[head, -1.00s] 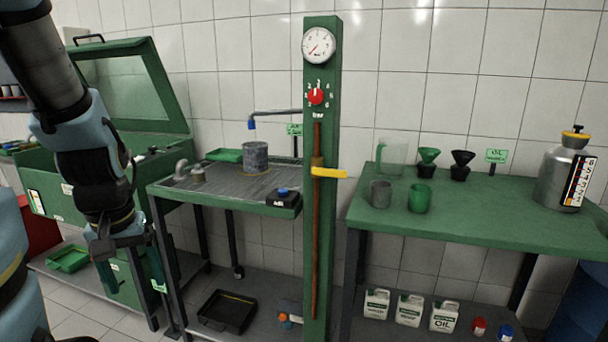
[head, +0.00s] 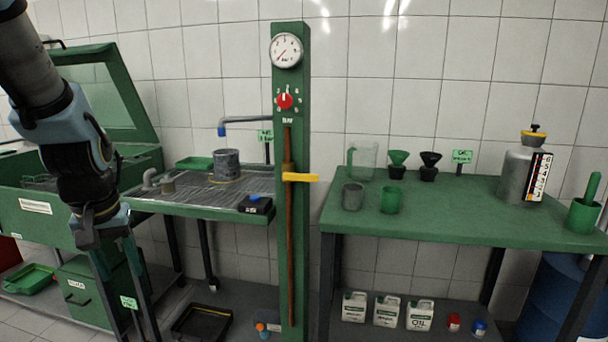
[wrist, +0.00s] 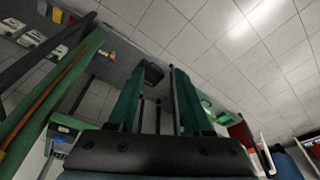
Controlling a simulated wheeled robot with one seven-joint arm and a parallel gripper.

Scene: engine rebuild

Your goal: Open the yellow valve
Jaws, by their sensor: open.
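The yellow valve handle (head: 300,177) is a short bar that lies level on the front of a green upright post (head: 281,230), at the middle of the head view. It sits on a brown vertical pipe (head: 290,250) below a red knob (head: 285,101) and a round gauge (head: 286,50). My gripper (head: 138,295) hangs at the lower left of the head view, well to the left of the handle and apart from it. In the wrist view its two green fingers (wrist: 152,85) are spread apart with nothing between them.
A metal work table (head: 205,190) with a grey can (head: 226,165) stands left of the post. A green table (head: 420,218) with cups, funnels and a metal tank (head: 520,170) stands to the right. A black tray (head: 202,325) is below the metal table.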

